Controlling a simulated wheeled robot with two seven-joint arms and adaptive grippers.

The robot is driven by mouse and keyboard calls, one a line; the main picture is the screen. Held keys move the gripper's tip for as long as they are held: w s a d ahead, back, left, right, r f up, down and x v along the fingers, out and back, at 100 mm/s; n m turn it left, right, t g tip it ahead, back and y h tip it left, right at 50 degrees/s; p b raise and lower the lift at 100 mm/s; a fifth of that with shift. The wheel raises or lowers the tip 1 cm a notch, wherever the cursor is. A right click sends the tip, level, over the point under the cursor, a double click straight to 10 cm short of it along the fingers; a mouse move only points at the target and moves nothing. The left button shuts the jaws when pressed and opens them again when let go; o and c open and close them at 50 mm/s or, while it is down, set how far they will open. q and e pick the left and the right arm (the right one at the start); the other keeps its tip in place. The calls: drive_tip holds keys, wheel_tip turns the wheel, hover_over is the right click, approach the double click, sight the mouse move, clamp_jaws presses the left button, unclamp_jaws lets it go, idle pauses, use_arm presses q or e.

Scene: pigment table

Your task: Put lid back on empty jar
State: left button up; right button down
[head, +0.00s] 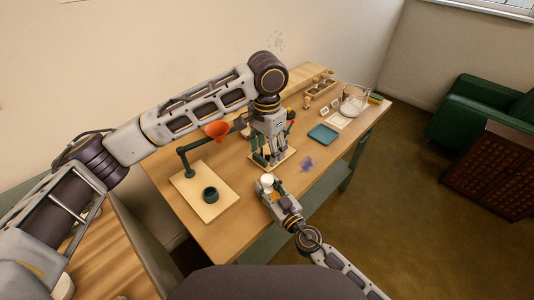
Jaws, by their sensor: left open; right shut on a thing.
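My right gripper (266,188) is shut on a small white round thing (267,179) near the table's front edge. It is too small to tell whether this is the jar or its lid. My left gripper (268,160) is open, pointing down over a small light board (287,161), just behind the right gripper. Its fingers and hand hide part of that board, and I cannot make out what lies between them. No other jar or lid can be told apart clearly.
A stand with an orange funnel (217,130) rises from a wooden board (187,187) with a dark green cup (210,195). Purple powder (307,164) lies on the table. Farther right are a teal tray (323,134), a clear bowl (353,105) and a wooden rack (320,88).

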drive_tip(key=c, duration=0.8)
unclamp_jaws()
drive_tip(key=shift+s+d, duration=0.1)
drive_tip(key=v, duration=1.1)
drive_tip(key=shift+s+d, duration=0.2)
drive_tip(key=shift+s, duration=0.15)
idle(0.5)
wheel_tip(320, 180, up, 9)
drive_tip(key=p, duration=0.9)
drive_tip(key=shift+r+p, duration=0.5)
drive_tip(key=shift+p, duration=0.1)
drive_tip(key=shift+s+f, duration=0.1)
